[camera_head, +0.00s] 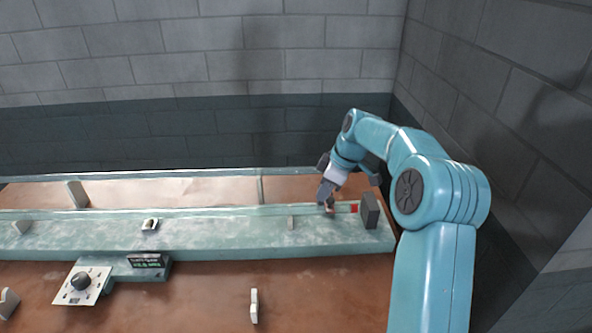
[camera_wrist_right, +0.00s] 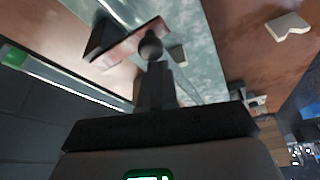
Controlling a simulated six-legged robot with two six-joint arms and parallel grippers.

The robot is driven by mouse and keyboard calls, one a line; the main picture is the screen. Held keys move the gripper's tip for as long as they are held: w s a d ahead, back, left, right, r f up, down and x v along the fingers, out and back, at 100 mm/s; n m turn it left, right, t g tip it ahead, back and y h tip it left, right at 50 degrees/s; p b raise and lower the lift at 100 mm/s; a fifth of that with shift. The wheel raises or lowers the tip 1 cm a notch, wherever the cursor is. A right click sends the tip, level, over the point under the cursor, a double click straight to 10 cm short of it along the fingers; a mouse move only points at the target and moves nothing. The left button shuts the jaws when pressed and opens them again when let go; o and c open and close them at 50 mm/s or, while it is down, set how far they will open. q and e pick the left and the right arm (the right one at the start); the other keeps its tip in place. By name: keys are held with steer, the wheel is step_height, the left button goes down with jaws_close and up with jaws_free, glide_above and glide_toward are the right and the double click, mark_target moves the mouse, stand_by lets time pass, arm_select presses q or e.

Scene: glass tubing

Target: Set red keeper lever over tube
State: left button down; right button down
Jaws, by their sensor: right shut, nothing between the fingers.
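My right gripper (camera_head: 327,197) is at the right end of the long pale-green bench rail (camera_head: 220,240), with its fingers pointing down. Its fingers are shut and empty. In the right wrist view the closed fingers (camera_wrist_right: 154,82) show in dark grey, with a dark round knob at their tip. A flat reddish lever (camera_wrist_right: 126,44) lies right by that knob; I cannot tell whether they touch. In the head view the lever is mostly hidden by the fingers. A clear tube seems to run along the rail but is hard to make out. My left gripper is not in view.
A dark block (camera_head: 370,210) stands at the rail's right end, with a small red patch (camera_head: 354,208) beside it. A dial box (camera_head: 82,281) and a small display (camera_head: 149,261) sit in front of the rail. Pale brackets (camera_head: 254,305) stand on the brown table.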

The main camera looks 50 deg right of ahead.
steer(key=shift+s+d, duration=0.15)
stand_by(0.4)
steer(key=shift+d+r, duration=0.1)
steer(key=shift+r, duration=0.25)
steer(key=p+v, duration=0.1)
steer(key=v, duration=1.4)
steer(key=shift+r, duration=0.25)
steer(key=shift+s, duration=0.2)
steer(key=shift+w, duration=0.15)
